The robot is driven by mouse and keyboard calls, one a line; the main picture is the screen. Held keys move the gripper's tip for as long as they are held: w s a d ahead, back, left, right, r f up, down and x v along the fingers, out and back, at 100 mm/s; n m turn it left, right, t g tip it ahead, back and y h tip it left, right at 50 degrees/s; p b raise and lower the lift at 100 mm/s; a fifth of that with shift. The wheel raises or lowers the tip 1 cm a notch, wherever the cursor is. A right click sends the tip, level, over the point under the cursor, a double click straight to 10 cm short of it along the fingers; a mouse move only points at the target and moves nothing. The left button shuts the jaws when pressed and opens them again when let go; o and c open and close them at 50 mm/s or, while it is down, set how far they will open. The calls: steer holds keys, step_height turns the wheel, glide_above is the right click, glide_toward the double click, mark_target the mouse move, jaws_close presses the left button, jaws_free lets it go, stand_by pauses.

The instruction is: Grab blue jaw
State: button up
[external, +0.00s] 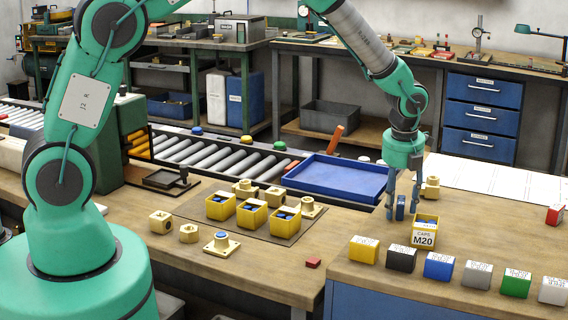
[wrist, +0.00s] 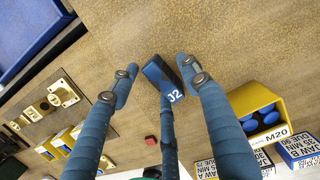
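A small dark blue block labelled J2, the blue jaw (wrist: 160,74), stands on the wooden bench between my fingers in the wrist view. It also shows between the fingertips in the external view (external: 401,207). My gripper (wrist: 154,70) is open and points down around the jaw. In the external view my gripper (external: 402,200) is low over the bench, just behind and left of the yellow M20 caps bin. The jaw's lower part is partly covered by a finger in the wrist view.
The yellow M20 bin (external: 424,239) with blue caps stands close beside my gripper. A row of coloured blocks, including a blue one (external: 438,265), lines the front. A blue tray (external: 335,182) lies behind left. Small yellow bins (external: 252,217) and brass parts stand left.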

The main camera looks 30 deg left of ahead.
jaws_close()
steer(key=shift+r, duration=0.1)
steer(key=shift+r, duration=0.8)
step_height(320, 180, up, 2)
steer(key=shift+s+r+p, duration=0.1)
steer(key=shift+p, duration=0.4)
steer(key=s+a+r+p, duration=0.1)
steer(key=s+a, duration=0.8)
steer(key=s, duration=0.4)
steer(key=shift+p, duration=0.3)
